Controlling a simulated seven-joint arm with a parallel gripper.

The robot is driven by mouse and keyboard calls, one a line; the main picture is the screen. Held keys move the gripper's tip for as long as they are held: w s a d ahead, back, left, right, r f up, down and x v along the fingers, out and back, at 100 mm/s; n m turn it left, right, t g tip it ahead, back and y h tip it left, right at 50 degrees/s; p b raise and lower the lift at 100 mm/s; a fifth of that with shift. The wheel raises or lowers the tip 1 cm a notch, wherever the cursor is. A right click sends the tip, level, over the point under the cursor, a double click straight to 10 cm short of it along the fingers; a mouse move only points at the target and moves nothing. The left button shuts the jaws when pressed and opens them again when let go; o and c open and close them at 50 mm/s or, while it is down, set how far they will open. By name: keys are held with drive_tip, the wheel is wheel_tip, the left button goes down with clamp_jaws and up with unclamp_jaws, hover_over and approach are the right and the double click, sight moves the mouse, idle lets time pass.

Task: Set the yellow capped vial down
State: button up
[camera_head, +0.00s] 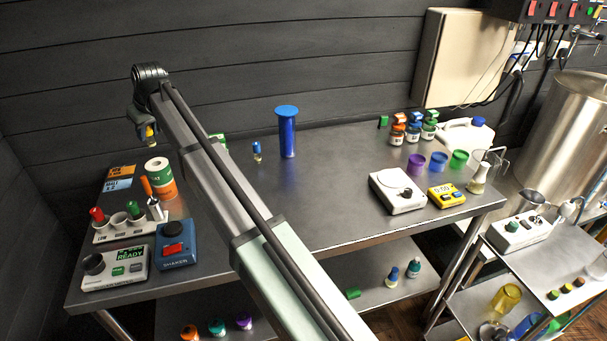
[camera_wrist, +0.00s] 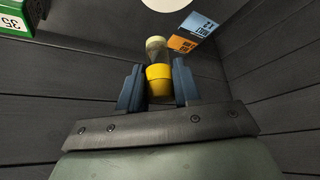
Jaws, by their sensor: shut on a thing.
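The yellow capped vial (camera_wrist: 160,78) is between the two dark blue fingers of my gripper (camera_wrist: 158,86) in the wrist view, with its yellow cap nearest the palm and its clear body pointing away. In the head view my gripper (camera_head: 149,129) is at the upper left, shut on the vial, whose yellow part (camera_head: 150,132) shows just below the fingers. It is held up in the air over the back left of the steel table (camera_head: 330,215), near the dark wall. The vial's contents are too small to make out.
A blue-capped vial (camera_head: 257,150) and blue cylinder (camera_head: 287,132) stand right of my arm. The table's middle is clear.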

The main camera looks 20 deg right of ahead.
drive_tip(key=s+d+m+h, duration=0.2)
drive_tip(key=s+d+m, duration=0.1)
drive_tip(key=d, duration=1.4)
drive_tip(key=s+d+m+t+h, duration=0.1)
drive_tip(key=s+d+m, duration=0.25)
drive_tip(key=d, duration=1.25)
drive_tip(key=s+d+m+h, duration=0.2)
drive_tip(key=d+m, duration=0.1)
drive_tip(key=d, duration=1.4)
drive_tip(key=shift+d+f, duration=0.2)
drive_tip(key=shift+f, duration=7.4)
drive_tip(key=shift+f, duration=0.15)
drive_tip(key=o, duration=1)
drive_tip(key=shift+o, duration=0.2)
